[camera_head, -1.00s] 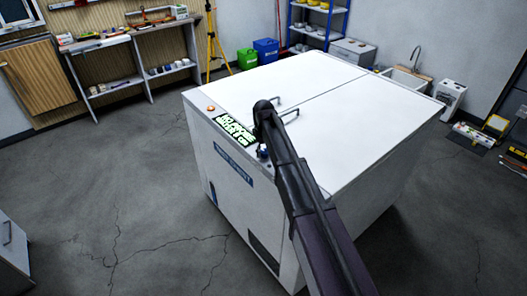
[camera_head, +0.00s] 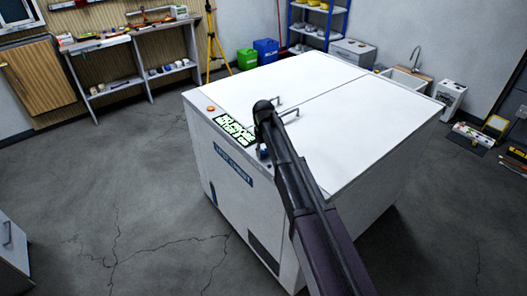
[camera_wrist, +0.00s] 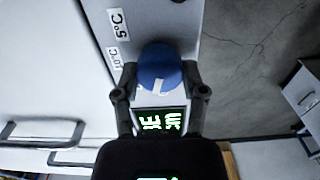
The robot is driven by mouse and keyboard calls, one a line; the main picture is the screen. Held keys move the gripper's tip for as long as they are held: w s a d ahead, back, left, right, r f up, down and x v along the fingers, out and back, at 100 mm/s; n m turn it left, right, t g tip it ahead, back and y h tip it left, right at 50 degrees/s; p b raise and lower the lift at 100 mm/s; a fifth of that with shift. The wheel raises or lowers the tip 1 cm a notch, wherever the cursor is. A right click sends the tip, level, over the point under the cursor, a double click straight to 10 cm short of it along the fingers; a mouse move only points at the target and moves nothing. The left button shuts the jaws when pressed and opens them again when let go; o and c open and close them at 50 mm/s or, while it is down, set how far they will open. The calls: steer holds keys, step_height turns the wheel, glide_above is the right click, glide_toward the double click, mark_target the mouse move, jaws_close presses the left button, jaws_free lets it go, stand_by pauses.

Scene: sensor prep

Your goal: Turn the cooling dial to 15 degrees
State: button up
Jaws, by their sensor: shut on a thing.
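The cooling dial (camera_wrist: 160,68) is a round blue knob with a white pointer mark on its lower part in the wrist view. My gripper (camera_wrist: 160,76) has one finger on each side of the dial and is shut on it. A white label reading 5°C (camera_wrist: 118,24) is left of and above the dial; a second, partly hidden label (camera_wrist: 114,58) sits below it. In the head view a bit of the blue dial (camera_head: 263,154) shows beside my arm, on the white machine's (camera_head: 300,90) top front edge. My fingertips are hidden there.
A lit green display (camera_head: 233,130) is next to the dial, with text too blurred to read. An orange button (camera_head: 211,109) sits at the machine's corner. Two lid handles (camera_head: 288,112) rise from the top near my arm.

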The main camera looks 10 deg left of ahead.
steer(key=m, duration=0.5)
steer(key=shift+m, duration=0.3)
stand_by(0.4)
steer(key=o, duration=1.1)
steer(key=shift+o, duration=0.2)
steer(key=shift+n, duration=0.4)
